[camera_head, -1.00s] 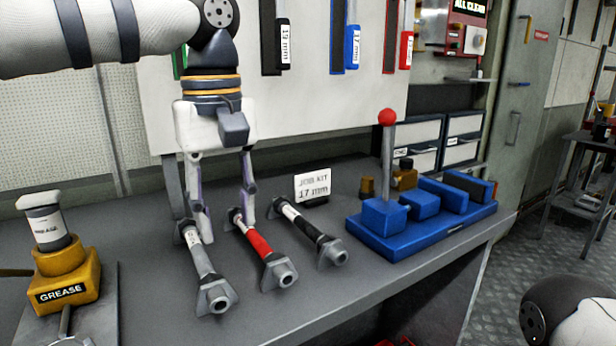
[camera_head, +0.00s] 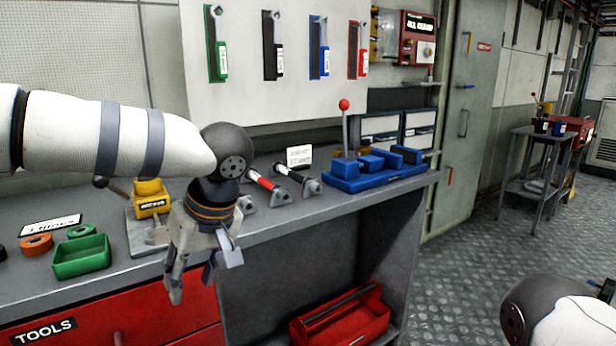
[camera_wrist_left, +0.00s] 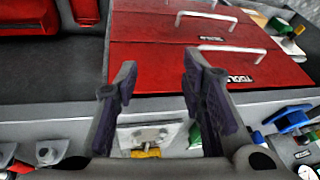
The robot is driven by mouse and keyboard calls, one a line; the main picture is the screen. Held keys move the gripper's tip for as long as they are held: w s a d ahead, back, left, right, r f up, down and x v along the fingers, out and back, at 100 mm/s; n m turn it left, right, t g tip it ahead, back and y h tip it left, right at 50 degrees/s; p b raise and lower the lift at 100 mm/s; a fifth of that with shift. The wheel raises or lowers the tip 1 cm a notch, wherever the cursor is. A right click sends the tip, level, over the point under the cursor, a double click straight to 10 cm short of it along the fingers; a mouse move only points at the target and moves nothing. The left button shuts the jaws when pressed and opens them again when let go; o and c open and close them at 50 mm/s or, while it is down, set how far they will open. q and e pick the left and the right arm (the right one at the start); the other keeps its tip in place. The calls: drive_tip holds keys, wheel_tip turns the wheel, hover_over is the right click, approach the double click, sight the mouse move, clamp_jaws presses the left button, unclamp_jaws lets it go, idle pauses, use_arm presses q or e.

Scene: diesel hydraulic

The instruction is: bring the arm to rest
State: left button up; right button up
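My left gripper (camera_head: 200,278) hangs pointing down in front of the bench's front edge in the head view. Its fingers are spread with nothing between them. The left wrist view shows the same open fingers (camera_wrist_left: 160,80), with red drawers beyond them. My right arm's dark joint (camera_head: 528,308) shows at the lower right of the head view; its gripper is not visible.
The bench (camera_head: 330,198) holds a green tray (camera_head: 82,258), a yellow grease unit (camera_head: 150,198), rods with red (camera_head: 262,181) and black (camera_head: 290,172) sleeves, and a blue lever block (camera_head: 365,180). A red toolbox (camera_head: 340,318) sits below.

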use_arm(q)
drive_tip(key=w+a+f+m+t+y, duration=0.1)
drive_tip(key=a+f+m+t+y, duration=0.2)
drive_tip(key=f, duration=1.2)
drive_tip(key=s+f+m+t+h, duration=0.1)
drive_tip(key=s+f+m+h, duration=0.15)
drive_tip(key=s+f, duration=0.8)
drive_tip(key=s+f+m+g+h, duration=0.25)
drive_tip(key=s+f, duration=0.45)
drive_tip(key=s, duration=0.5)
drive_tip(key=s+a+g+h, duration=0.2)
drive_tip(key=s+g, duration=0.3)
drive_tip(key=s, duration=1.3)
drive_tip(key=shift+s+r+g, duration=0.15)
drive_tip(key=shift+s+g, duration=0.2)
